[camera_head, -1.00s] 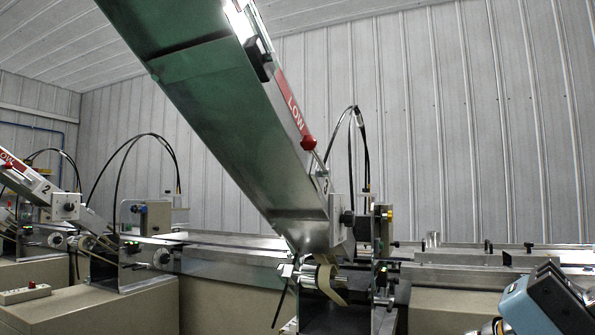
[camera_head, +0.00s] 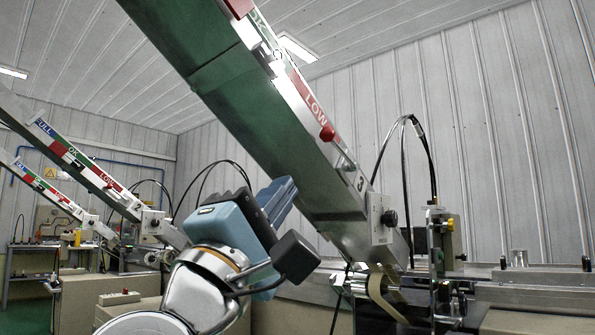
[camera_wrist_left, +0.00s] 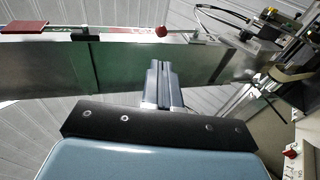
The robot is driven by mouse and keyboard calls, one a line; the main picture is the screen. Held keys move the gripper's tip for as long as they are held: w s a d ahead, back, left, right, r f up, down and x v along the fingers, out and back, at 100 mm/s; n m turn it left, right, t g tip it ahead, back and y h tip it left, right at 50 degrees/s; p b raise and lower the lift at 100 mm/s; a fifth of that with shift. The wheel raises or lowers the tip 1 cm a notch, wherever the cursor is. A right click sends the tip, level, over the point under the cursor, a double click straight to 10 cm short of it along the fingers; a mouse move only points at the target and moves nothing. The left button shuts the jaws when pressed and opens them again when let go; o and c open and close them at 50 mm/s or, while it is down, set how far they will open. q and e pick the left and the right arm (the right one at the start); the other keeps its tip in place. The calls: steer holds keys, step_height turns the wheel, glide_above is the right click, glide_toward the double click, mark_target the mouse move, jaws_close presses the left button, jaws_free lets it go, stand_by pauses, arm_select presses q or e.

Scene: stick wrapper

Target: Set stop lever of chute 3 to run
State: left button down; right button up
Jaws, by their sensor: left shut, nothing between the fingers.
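Chute 3 (camera_head: 215,95) is a long sloping green and metal channel with a "3" label near its lower end. A red ball knob (camera_head: 327,132) sits on its side rail, just below the red "LOW" label; it looks like the stop lever's handle. In the left wrist view the red knob (camera_wrist_left: 160,31) is above the fingertips, at the chute's upper edge. My left gripper (camera_head: 284,190) is shut and empty, below and left of the knob and apart from it. Its shut fingers (camera_wrist_left: 158,66) point toward the chute side in the wrist view. My right gripper is out of view.
Chute 2 (camera_head: 100,182) and another chute (camera_head: 50,190) slope down on the left. A dark round knob (camera_head: 389,218) and a paper strip (camera_head: 388,298) are at chute 3's lower end. Black hoses (camera_head: 408,140) arch behind it. A metal conveyor bed runs right.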

mark_target(325, 138)
arm_select(q)
steer(key=p+x, duration=0.6)
steer(key=x, duration=0.6)
steer(key=shift+w+d+r, duration=0.15)
steer(key=shift+w, duration=0.05)
steer(key=shift+w+d+r+p, duration=0.3)
steer(key=shift+w+p, duration=0.1)
steer(key=shift+w, duration=0.1)
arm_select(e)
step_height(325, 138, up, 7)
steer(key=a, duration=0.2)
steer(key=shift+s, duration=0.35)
arm_select(q)
step_height(325, 138, up, 2)
steer(key=shift+r+p, duration=0.15)
steer(key=shift+p, duration=0.5)
steer(key=shift+w+r, duration=0.1)
steer(key=shift+w, duration=0.05)
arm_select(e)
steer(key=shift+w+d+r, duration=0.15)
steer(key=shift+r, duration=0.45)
